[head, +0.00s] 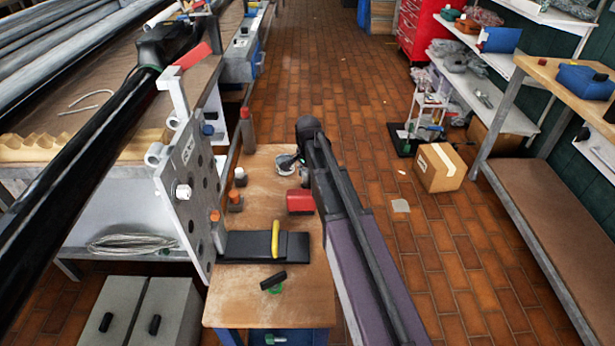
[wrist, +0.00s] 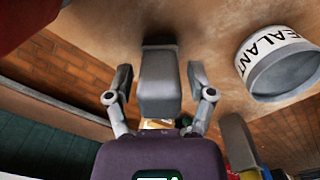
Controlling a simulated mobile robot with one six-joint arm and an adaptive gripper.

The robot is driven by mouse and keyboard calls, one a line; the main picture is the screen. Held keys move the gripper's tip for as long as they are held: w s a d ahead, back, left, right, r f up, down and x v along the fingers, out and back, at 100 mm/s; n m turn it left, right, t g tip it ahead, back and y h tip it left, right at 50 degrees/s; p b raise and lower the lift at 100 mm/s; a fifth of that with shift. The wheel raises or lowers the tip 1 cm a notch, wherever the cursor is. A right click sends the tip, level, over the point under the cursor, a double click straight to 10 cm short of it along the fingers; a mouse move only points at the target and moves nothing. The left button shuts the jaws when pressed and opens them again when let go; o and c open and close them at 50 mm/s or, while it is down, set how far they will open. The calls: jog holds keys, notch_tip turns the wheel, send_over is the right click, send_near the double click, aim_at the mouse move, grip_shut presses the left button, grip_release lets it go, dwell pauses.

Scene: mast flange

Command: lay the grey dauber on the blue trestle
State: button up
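A grey block-shaped piece (wrist: 158,85), which looks like the grey dauber, stands between the fingers of my gripper (wrist: 161,82) in the wrist view. A narrow gap shows on each side of it, so my gripper is open around it and not pressing on it. In the head view my gripper (head: 293,161) is low over the far part of the wooden worktop, and the arm hides the dauber there. I cannot make out a blue trestle with certainty; blue shows under the worktop's front edge (head: 228,335).
A white sealant tin (wrist: 275,68) stands close beside my gripper. An upright perforated plate (head: 187,190) borders the worktop's left side.

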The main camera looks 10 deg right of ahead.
jog(key=shift+r, duration=0.25)
dwell(0.3)
notch_tip(320, 180, up, 8)
jog(key=p, duration=0.8)
jog(key=shift+p, duration=0.3)
jog(key=s+r+p, duration=0.2)
jog(key=r+p, duration=0.9)
jog(key=s+a+r+p, duration=0.1)
jog(key=s+r+p, duration=0.1)
jog(key=r+p, duration=0.8)
jog(key=shift+r+p, duration=0.4)
jog(key=shift+r, duration=0.1)
jog(key=shift+a, duration=0.1)
dwell(0.9)
jog(key=s+d+n, duration=0.1)
jog(key=s+n, duration=1)
jog(key=s, duration=0.6)
jog(key=shift+d, duration=0.2)
dwell(0.5)
